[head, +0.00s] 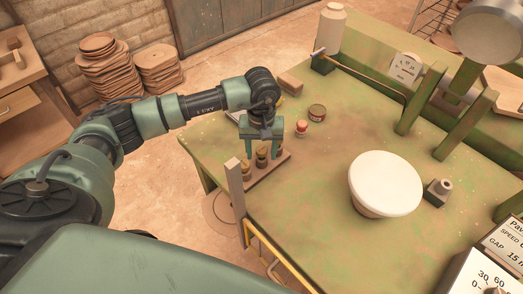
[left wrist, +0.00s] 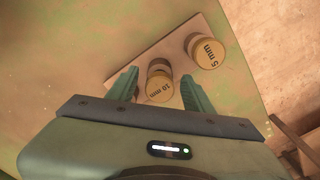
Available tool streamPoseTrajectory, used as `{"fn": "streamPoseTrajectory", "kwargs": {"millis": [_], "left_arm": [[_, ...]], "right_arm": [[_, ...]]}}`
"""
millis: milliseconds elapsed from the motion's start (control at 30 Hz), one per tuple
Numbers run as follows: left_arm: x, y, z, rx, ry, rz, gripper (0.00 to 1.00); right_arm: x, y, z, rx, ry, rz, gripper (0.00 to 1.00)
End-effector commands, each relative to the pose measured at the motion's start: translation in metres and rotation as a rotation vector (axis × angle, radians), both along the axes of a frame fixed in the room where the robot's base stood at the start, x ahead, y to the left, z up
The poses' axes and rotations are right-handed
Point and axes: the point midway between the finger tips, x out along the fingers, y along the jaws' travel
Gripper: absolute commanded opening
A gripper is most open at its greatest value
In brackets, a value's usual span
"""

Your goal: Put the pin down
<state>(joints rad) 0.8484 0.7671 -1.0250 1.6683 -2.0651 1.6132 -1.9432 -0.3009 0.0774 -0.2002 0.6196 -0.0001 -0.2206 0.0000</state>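The pin labelled "10 mm" (left wrist: 160,88) stands between the fingers of my left gripper (left wrist: 160,75) in the left wrist view, with a gap visible on each side. My left gripper (head: 262,151) is open, pointing down over the wooden pin board (head: 282,158) near the table's left edge in the head view. The middle pin (head: 262,158) shows between the fingers. Another pin labelled "5 mm" (left wrist: 208,52) stands on the same board (left wrist: 190,27), to the right of the 10 mm one. The lower part of the 10 mm pin is partly hidden. My right gripper is not in view.
A red-topped jar (head: 302,127), a round tin (head: 317,112) and a brown block (head: 290,82) stand beyond the board. A wooden post (head: 235,188) rises at the table edge close to it. A white round piece (head: 385,182) sits further right; the table between is clear.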

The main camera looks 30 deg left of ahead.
Motion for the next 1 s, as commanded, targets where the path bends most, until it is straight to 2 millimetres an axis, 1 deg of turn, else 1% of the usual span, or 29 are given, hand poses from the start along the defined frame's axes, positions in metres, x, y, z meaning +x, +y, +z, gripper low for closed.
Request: {"fn": "streamPoseTrajectory", "kwargs": {"millis": [133,200,267,500,700,833,1000], "left_arm": [[0.0,0.0,0.004,0.0,0.0,0.0,0.51],[0.001,0.0,0.009,0.0,-0.004,0.0,0.51],[0.002,0.0,0.018,-0.001,-0.006,-0.001,0.51],[0.002,0.0,0.07,-0.001,-0.008,-0.002,0.51],[0.001,0.0,0.106,-0.001,-0.005,-0.001,0.51],[0.0,0.0,0.118,-0.001,-0.002,0.0,0.51],[0.0,0.0,0.123,-0.001,0.0,0.0,0.51]], "right_arm": [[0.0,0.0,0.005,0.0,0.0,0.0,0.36],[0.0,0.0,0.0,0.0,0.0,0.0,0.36],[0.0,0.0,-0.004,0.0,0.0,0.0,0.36],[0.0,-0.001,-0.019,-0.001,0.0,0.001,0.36],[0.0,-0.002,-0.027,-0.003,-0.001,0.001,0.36],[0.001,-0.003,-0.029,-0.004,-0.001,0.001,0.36],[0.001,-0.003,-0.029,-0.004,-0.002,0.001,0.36]]}}
